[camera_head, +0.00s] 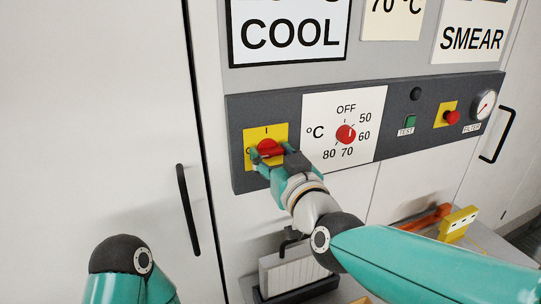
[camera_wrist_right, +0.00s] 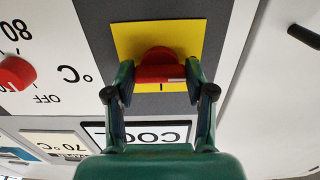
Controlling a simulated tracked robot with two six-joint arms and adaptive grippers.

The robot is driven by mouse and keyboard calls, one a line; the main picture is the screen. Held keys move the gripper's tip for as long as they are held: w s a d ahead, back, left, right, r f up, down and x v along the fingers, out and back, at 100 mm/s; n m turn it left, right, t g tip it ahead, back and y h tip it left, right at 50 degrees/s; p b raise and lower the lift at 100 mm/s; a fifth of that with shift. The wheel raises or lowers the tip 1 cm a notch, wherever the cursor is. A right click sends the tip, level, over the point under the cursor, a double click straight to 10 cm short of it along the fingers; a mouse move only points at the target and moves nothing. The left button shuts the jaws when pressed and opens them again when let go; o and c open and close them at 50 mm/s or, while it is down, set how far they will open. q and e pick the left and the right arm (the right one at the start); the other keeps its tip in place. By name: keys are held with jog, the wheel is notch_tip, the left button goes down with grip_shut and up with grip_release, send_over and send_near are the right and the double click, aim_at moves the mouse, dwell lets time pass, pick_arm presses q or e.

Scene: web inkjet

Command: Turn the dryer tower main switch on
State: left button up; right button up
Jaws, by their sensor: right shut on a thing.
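The main switch is a red rotary knob (camera_head: 268,147) on a yellow plate (camera_head: 279,129) at the left end of the dark control panel. An "I" is printed above the knob in the head view, and a mark partly hidden by a finger is at its left. In the right wrist view, turned upside down, the red knob (camera_wrist_right: 158,66) sits between the fingers with its white line lying level, toward the right. My right gripper (camera_head: 268,157) is shut on the knob, one finger on each side. My left gripper is out of view; only part of my left arm shows.
A red temperature dial (camera_head: 346,134) is right of the switch. Farther right are a green TEST button (camera_head: 410,121), a red button on yellow (camera_head: 452,117) and a gauge (camera_head: 484,104). A black door handle (camera_head: 187,210) is at left. A yellow object (camera_head: 458,223) lies below the panel.

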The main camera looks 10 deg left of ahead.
jog(key=shift+s, duration=0.1)
jog(key=shift+f+m+b, duration=0.3)
jog(key=shift+m+b, duration=0.7)
jog(key=shift+b, duration=0.05)
jog(key=m+b, duration=0.1)
jog(key=m, duration=0.1)
jog(key=shift+m+b, duration=0.3)
jog(key=shift+b, duration=0.1)
jog(key=m+b, duration=0.1)
jog(key=m, duration=0.1)
jog(key=shift+m, duration=0.3)
jog(key=m+b, duration=0.2)
jog(key=m, duration=0.3)
jog(key=shift+f+m, duration=0.15)
jog(key=shift+m, duration=0.15)
jog(key=m+b, duration=0.2)
jog(key=m, duration=0.2)
jog(key=shift+m, duration=0.4)
